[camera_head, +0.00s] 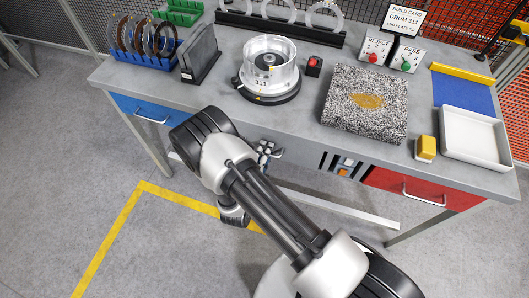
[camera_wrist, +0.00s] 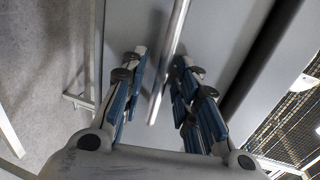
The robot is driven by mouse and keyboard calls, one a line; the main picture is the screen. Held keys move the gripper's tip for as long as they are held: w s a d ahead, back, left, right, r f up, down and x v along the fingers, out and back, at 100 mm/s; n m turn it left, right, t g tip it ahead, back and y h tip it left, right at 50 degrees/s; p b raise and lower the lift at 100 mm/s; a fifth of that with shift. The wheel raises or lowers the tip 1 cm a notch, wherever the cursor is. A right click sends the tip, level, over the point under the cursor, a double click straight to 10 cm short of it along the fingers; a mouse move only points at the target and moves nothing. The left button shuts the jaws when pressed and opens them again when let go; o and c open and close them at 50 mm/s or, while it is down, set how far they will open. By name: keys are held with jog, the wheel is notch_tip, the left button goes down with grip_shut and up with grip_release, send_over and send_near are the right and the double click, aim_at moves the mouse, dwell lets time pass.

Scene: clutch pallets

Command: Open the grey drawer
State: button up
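The grey drawer (camera_wrist: 222,35) fills the middle of the wrist view, a plain grey front. Its bar handle (camera_wrist: 172,50) runs up and down the wrist picture, between my two fingers. I cannot tell how far the bar lies between the fingers in depth. The drawer looks shut.
A blue drawer (camera_head: 142,112) is at the left and a red drawer (camera_head: 420,190) at the right of the bench (camera_head: 215,95). A socket panel (camera_head: 343,164) sits between my gripper and the red drawer.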

jog(key=shift+c, duration=0.4)
grip_shut()
